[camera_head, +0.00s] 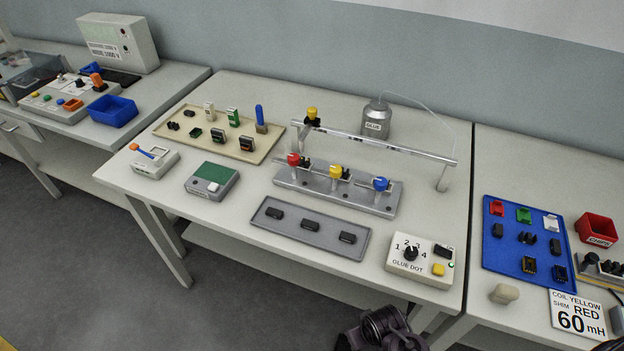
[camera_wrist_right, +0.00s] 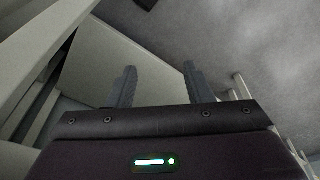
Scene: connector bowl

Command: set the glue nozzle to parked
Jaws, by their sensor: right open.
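A rail (camera_head: 385,138) on posts spans the back of the middle table. A black piece with a yellow knob (camera_head: 312,114), probably the glue nozzle, sits at its left end. A thin tube arches from the grey glue pot (camera_head: 376,122) behind the rail down to the rail's right end. Below the rail, a grey fixture (camera_head: 335,188) carries red, yellow and blue knobs. The white GLUE DOT box (camera_head: 421,259) has a black dial, a yellow button and a lit green lamp. My right gripper (camera_wrist_right: 159,84) is open and empty, away from all of these. My left gripper is not in view.
A beige tray (camera_head: 172,146) of small parts, a green-topped box (camera_head: 211,180) and a grey tray (camera_head: 310,229) with black parts share the table. A blue tray (camera_head: 516,285) and red bin (camera_head: 596,230) stand on the right table. A dark part of mine shows at the bottom edge.

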